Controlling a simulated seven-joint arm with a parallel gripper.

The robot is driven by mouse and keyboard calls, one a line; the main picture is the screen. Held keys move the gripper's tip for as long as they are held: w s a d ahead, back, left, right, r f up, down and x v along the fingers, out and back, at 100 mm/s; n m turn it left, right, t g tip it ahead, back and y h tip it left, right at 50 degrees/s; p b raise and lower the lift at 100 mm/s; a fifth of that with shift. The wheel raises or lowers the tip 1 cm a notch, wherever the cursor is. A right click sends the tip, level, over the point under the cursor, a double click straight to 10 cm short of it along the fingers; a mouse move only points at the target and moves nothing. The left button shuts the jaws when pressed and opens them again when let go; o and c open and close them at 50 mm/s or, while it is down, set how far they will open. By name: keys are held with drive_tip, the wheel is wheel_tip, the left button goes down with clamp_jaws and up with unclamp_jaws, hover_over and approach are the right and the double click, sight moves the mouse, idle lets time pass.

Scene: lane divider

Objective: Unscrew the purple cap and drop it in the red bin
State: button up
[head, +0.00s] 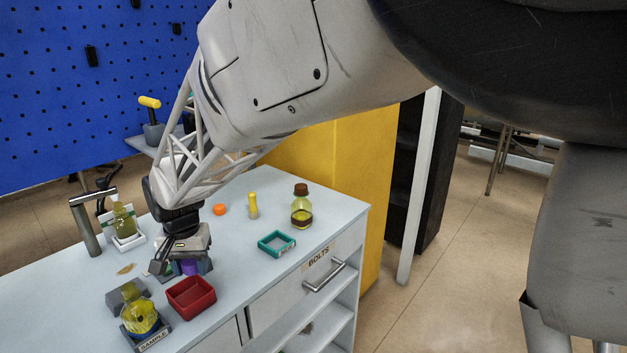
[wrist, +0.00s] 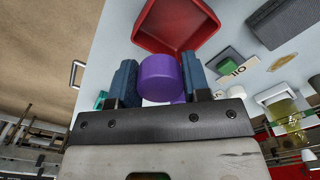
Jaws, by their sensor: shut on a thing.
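The purple cap (wrist: 158,77) is between the two blue fingers of my gripper (wrist: 158,82) in the wrist view, with both fingers against its sides. In the head view my gripper (head: 185,268) is low over the bench, and the purple cap (head: 190,267) shows partly between its fingers. I cannot tell what, if anything, is under the cap. The red bin (head: 190,310) is an open square tray just in front of my gripper. In the wrist view the red bin (wrist: 140,25) is just beyond the cap.
A yellow bottle (head: 138,312) stands in a holder labelled SAMPLE, beside a grey block (head: 118,300). Another yellow bottle (head: 123,221), a teal tray (head: 264,246), an orange cap (head: 219,209) and a brown-capped bottle (head: 302,210) stand on the bench. The bench front-right is clear.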

drive_tip(key=shift+f, duration=0.85)
drive_tip(key=o, duration=0.9)
drive_tip(key=shift+c, duration=0.2)
drive_tip(key=shift+r, duration=0.1)
drive_tip(key=shift+r, duration=3.8)
